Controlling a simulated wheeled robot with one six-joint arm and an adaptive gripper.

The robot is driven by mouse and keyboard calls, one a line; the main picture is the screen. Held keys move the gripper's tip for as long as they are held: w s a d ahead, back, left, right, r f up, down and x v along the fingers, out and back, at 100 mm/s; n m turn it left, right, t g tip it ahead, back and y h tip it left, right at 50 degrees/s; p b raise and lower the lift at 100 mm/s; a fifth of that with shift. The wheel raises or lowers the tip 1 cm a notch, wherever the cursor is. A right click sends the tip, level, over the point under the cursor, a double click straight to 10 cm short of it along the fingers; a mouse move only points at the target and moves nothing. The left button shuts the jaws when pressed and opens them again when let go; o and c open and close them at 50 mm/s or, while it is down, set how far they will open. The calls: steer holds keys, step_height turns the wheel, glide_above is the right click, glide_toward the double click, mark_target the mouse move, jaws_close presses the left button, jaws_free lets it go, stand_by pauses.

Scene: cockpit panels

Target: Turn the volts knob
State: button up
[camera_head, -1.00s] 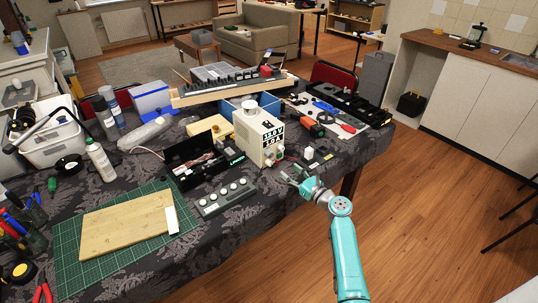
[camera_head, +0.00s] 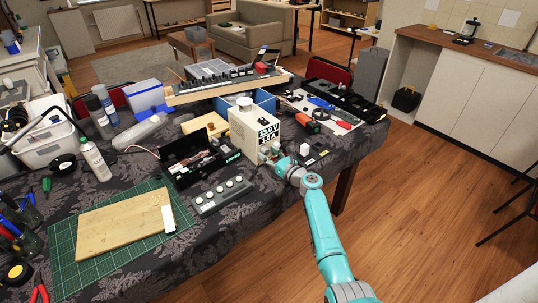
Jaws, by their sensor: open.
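The power supply (camera_head: 251,129) is a cream box with a black display reading volts and amps on its front. It stands on the dark patterned tablecloth at the middle of the table. My gripper (camera_head: 270,157) is at the lower front of the box, just under the display. The gripper covers the knob area there, so I cannot make out the volts knob or whether the fingers touch it. The fingers look small and apart, with nothing seen held between them.
A grey box with several round buttons (camera_head: 221,194) lies left of my gripper. An open black case (camera_head: 190,157) is behind it. Small white and dark blocks (camera_head: 311,153) sit just right of the gripper. A red-orange tool (camera_head: 305,124) lies further back.

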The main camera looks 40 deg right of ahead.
jaws_close()
steer(key=shift+n, duration=0.3)
steer(key=n, duration=1.2)
steer(key=shift+n+h, duration=0.3)
steer(key=shift+n, duration=0.1)
stand_by(0.5)
steer(key=shift+a, duration=0.1)
